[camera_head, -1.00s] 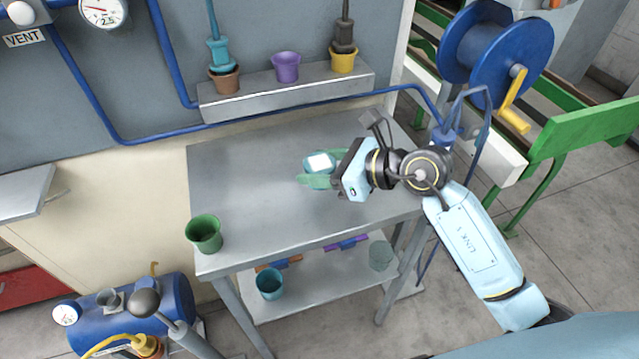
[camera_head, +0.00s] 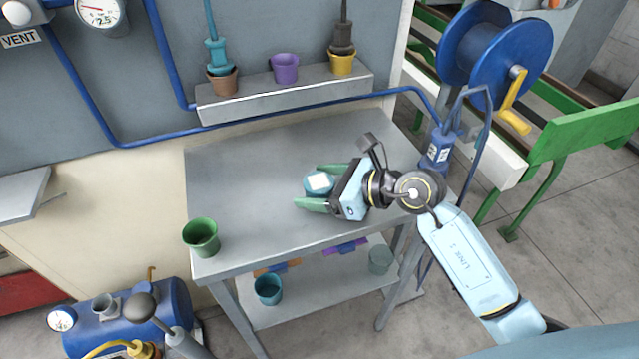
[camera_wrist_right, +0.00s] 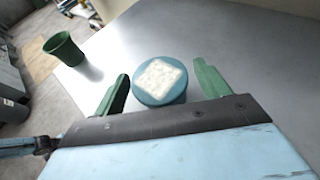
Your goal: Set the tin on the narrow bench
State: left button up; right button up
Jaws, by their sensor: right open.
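The tin (camera_head: 318,183) is a small round teal can with a pale square on its lid. It stands upright on the grey metal bench top (camera_head: 240,180), right of its middle. It also shows in the right wrist view (camera_wrist_right: 160,84). My right gripper (camera_head: 311,186) is open, with one green finger on each side of the tin. In the right wrist view the gripper (camera_wrist_right: 161,72) shows a gap between the tin and each finger. My left gripper is out of view.
A green cup (camera_head: 201,238) stands at the bench's front left corner. A wall ledge (camera_head: 290,97) with several pots lies behind. A lower shelf (camera_head: 315,295) holds cups. A green slatted bench (camera_head: 580,135) and blue hose reel (camera_head: 495,50) are at the right.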

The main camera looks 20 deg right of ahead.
jog(key=shift+r, duration=0.2)
jog(key=v, duration=1.2)
jog(key=shift+p, duration=0.3)
